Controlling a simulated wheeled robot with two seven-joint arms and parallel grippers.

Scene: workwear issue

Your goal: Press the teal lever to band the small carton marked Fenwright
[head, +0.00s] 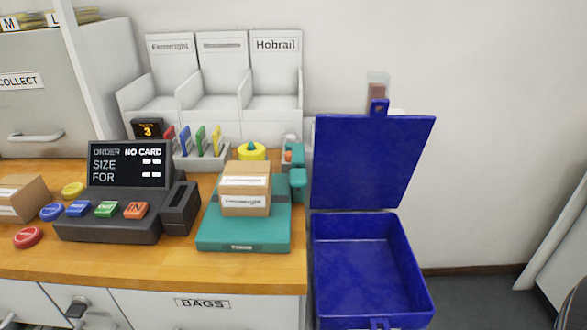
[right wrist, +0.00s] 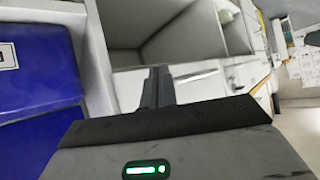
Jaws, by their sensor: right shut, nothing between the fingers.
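The small carton (head: 232,208) is brown, with white labels reading Fenwright on its front and top. It sits upright on the flat teal base (head: 215,240) on the wooden counter. The teal lever (head: 298,180) is at the right rear of this base, beside the carton. No band can be made out on the carton. My right gripper (right wrist: 157,85) shows in the right wrist view, shut and empty, with nothing touching its fingertips. The right wrist view shows neither lever nor carton. My left gripper is in neither view.
An open blue box (head: 370,265) with its lid raised stands right of the counter. A dark order terminal (head: 105,228) with coloured buttons is left of the carton. White labelled bins (head: 220,100) stand behind. A blue surface (right wrist: 35,90) is at the wrist view's left.

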